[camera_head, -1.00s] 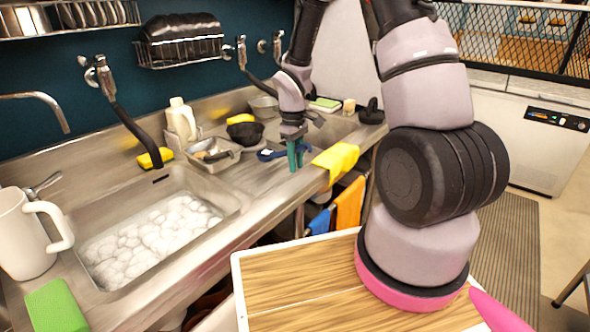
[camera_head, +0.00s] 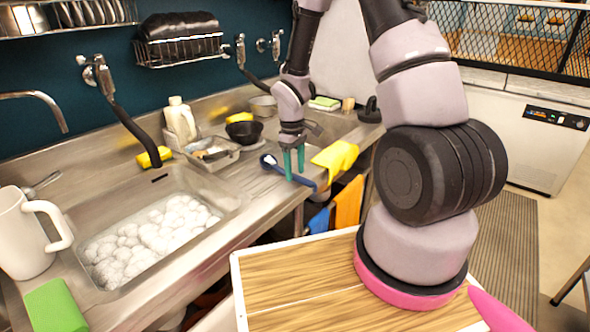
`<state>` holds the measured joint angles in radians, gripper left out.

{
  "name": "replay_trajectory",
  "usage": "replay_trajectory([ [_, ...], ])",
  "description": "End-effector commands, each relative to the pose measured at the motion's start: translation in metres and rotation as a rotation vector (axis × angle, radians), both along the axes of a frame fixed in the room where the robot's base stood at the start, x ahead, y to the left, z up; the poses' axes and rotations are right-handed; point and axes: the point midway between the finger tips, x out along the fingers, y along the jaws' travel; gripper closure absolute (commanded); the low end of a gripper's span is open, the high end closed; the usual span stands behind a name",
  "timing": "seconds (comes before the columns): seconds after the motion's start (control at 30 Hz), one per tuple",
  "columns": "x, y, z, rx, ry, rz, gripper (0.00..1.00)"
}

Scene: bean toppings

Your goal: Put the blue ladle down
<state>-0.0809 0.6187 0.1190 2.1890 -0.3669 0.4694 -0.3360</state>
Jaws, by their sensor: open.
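The blue ladle (camera_head: 273,167) lies on the steel counter between the tray of utensils and the yellow cloth. Its dark blue bowl end is at the left and its handle runs to the right toward the counter's front edge. My gripper (camera_head: 293,166) has green fingers and points down over the ladle's handle. The fingers are open, with a gap between them. Part of the handle is hidden behind the fingers; I cannot tell whether they touch it.
A yellow cloth (camera_head: 335,158) lies just right of my gripper. A metal tray (camera_head: 222,160) with utensils and a black bowl (camera_head: 244,132) stand to the left and behind. A sink with white foam (camera_head: 150,238) is at the front left.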

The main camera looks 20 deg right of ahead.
Motion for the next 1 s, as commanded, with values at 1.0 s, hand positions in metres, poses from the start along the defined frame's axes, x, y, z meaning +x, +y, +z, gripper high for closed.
replay_trajectory([
  [1.0,0.002,0.0,0.146,0.003,-0.04,-0.056,0.41],
])
